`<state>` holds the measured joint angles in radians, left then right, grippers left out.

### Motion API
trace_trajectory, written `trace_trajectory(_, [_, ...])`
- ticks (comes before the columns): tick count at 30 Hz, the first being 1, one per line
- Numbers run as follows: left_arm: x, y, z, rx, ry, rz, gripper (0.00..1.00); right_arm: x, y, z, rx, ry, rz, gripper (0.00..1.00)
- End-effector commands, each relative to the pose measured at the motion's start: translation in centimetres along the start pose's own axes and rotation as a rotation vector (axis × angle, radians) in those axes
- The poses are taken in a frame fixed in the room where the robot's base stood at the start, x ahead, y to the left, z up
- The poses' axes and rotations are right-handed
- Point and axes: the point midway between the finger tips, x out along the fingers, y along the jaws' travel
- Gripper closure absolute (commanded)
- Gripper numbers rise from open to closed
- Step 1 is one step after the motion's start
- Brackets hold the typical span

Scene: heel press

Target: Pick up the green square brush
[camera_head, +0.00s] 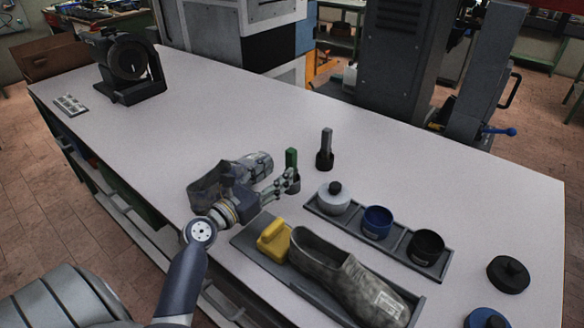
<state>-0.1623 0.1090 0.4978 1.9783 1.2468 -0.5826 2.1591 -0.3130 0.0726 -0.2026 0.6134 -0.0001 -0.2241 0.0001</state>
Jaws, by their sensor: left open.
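The green square brush (291,158) stands upright on the white table, its green handle pointing up. Its lower part is partly hidden behind the fingers of my left gripper (289,181). My left gripper reaches in low from the left, with its fingertips right at the brush's lower part. It is open, and I cannot tell whether the fingers touch the brush. My right gripper is not in view.
A dark brush (326,150) stands just right of the green one. A tray (400,262) holds a grey, a blue and a black pot. A nearer tray (262,262) holds a yellow block (273,241) and a shoe (345,273).

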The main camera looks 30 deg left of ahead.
Motion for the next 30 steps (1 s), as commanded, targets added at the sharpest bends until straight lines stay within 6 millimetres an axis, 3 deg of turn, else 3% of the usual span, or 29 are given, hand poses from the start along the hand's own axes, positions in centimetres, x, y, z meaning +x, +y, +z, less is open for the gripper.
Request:
trace_trajectory(5, [1.8, 0.0, 0.1, 0.001, 0.001, -0.001, 0.53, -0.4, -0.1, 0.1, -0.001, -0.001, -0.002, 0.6])
trace_trajectory(13, [4.5, 0.3, 0.4, 0.002, -0.001, -0.001, 0.53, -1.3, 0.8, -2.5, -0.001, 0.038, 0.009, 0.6])
trace_trajectory(18, [6.6, 0.3, 0.2, 0.001, 0.001, -0.002, 0.53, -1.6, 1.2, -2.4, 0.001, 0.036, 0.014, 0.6])
trace_trajectory(28, [7.2, 0.3, 0.1, 0.002, 0.002, -0.001, 0.53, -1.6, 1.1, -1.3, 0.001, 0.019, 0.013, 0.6])
trace_trajectory(30, [7.2, 0.3, 0.1, 0.002, 0.002, -0.001, 0.69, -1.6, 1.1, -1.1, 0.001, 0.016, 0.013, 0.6])
